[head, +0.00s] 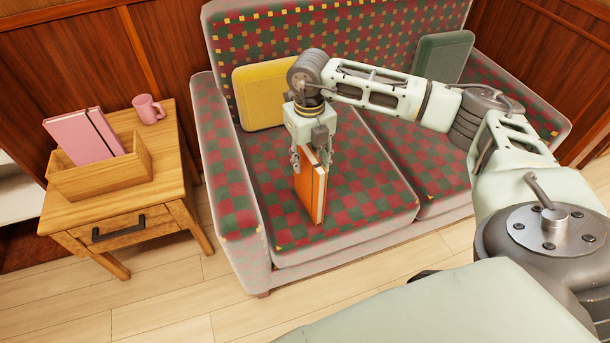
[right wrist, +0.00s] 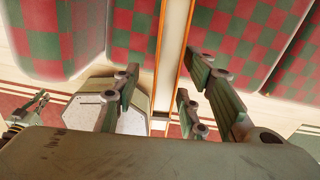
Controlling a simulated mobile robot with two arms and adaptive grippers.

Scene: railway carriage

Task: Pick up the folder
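An orange folder (head: 311,190) stands upright on the sofa's left seat cushion, its pale page edge facing front right. My right gripper (head: 311,158) is above it, pointing down, with its fingers on either side of the folder's top. In the right wrist view the folder (right wrist: 172,55) shows edge-on between the open fingers (right wrist: 163,88). A gap shows between it and the left finger; the right fingers look close to it, and contact is unclear. Part of what seems my left gripper (right wrist: 36,108) shows at the left edge there, too small to read.
The checkered sofa (head: 235,190) carries a yellow cushion (head: 258,98) and a dark green cushion (head: 444,56). Left of it, a wooden side table (head: 165,170) holds a wooden box (head: 100,178) with a pink folder-like item (head: 84,135), and a pink mug (head: 148,109). Floor in front is clear.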

